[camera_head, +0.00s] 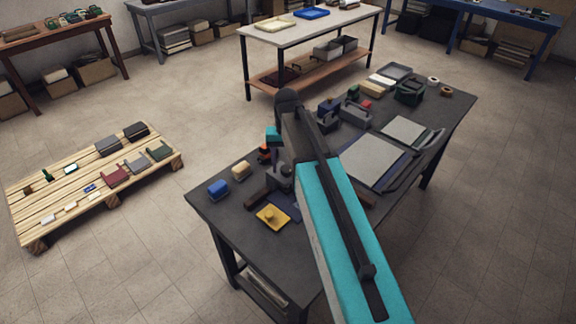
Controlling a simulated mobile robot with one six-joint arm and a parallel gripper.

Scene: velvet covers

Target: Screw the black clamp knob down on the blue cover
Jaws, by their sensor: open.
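My teal and dark arm reaches over the dark workbench (240,255) from the lower right and bends down at its far end. My gripper (281,182) is small and partly behind the arm, low over the near left part of the bench; it is open. A dark blue flat piece (287,207), perhaps the blue cover, lies just below it, partly hidden by the arm. A bright blue block (218,188) stands further left. I cannot make out the black clamp knob for sure; dark shapes merge around the gripper.
A yellow plate with a raised knob (271,217) and a cream block (241,170) lie near the gripper. A large grey panel (374,162) and several boxes crowd the bench right of the arm. A pallet (35,201) with parts lies on the floor left.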

